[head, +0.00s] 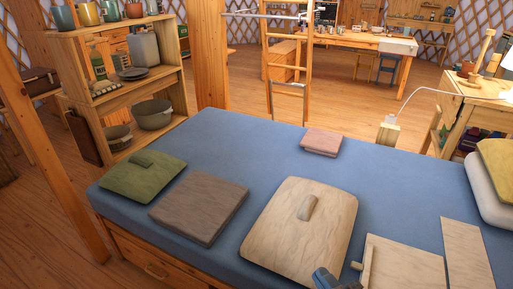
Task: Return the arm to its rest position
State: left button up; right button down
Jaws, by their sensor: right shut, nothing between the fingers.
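My right gripper (325,277) shows only as a small blue-grey part at the bottom edge of the head view, right of the middle. It is shut and empty, just in front of a large beige cushion-like piece (283,234) on the blue bed (232,140). I cannot tell how far above the bed it is. The rest of the right arm is out of the picture. My left gripper is not in view.
On the bed lie a green piece (125,185), a grey-brown piece (200,208), a pink folded cloth (322,141) and pale boards (400,268). Pillows (495,165) are at the right edge. A wooden shelf (90,105) stands behind left. The bed's middle is clear.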

jog(key=s+d+f+m+g+h, duration=0.4)
jog(key=s+f+m, duration=0.4)
jog(key=m, duration=0.6)
pick_arm(q)
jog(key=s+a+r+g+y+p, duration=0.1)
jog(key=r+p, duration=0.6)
jog(key=p, duration=0.8)
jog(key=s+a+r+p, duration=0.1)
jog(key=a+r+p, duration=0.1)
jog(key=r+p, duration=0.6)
jog(key=p, duration=0.7)
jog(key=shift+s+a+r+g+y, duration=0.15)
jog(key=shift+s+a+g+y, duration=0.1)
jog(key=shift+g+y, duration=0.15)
pick_arm(e)
notch_tip(320, 180, up, 17)
jog(key=s+d+g+h, duration=0.1)
jog(key=s+g+h, duration=0.1)
jog(key=shift+d+h, duration=0.3)
jog(key=shift+d, duration=0.1)
